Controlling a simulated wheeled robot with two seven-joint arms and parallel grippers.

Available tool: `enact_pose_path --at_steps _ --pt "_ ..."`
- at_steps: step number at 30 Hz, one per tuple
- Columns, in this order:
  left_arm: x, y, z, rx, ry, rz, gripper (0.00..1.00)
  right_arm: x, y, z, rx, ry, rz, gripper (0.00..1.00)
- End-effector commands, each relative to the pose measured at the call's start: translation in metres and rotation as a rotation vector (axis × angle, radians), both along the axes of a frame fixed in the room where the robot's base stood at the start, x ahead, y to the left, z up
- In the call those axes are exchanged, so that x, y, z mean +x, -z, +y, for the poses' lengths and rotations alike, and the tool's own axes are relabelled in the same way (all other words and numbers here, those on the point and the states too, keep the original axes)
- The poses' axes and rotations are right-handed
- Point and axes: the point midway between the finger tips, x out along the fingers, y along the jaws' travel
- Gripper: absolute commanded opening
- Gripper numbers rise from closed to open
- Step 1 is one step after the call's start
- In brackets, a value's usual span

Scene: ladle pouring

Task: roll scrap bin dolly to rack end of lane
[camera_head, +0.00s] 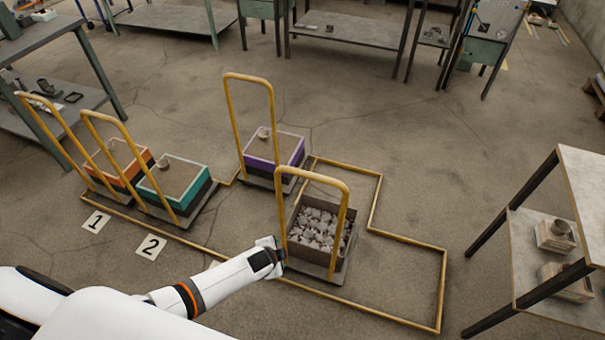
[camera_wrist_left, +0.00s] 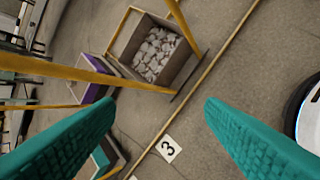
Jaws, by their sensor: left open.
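The scrap bin dolly (camera_head: 309,252) stands upright inside the yellow-edged floor lane (camera_head: 408,239), filled with pale grey chunks. Its yellow hoop handle (camera_head: 312,175) rises on the side near my arm. My left gripper (camera_head: 275,256) is beside the lower part of a handle upright. In the left wrist view my left gripper (camera_wrist_left: 160,103) has its teal fingers spread, with nothing between them. The bin (camera_wrist_left: 182,68) lies ahead, and a yellow handle bar (camera_wrist_left: 60,72) runs close to the left finger; I cannot tell whether they touch. My right gripper is out of view.
A purple-rimmed dolly (camera_head: 260,163) stands just behind-left; teal (camera_head: 170,198) and orange (camera_head: 115,180) ones stand farther left. A rack (camera_head: 590,190) with small boxes is at right. The lane's right end is clear floor. A "3" floor marker (camera_wrist_left: 168,148) lies beside the lane edge.

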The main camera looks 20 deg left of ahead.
Motion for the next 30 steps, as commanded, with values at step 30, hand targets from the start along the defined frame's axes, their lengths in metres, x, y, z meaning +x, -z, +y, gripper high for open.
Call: enact_pose_path --at_steps 30 --pt "0.151 -0.201 -0.040 0.375 0.445 -0.276 0.64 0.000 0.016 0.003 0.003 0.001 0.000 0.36"
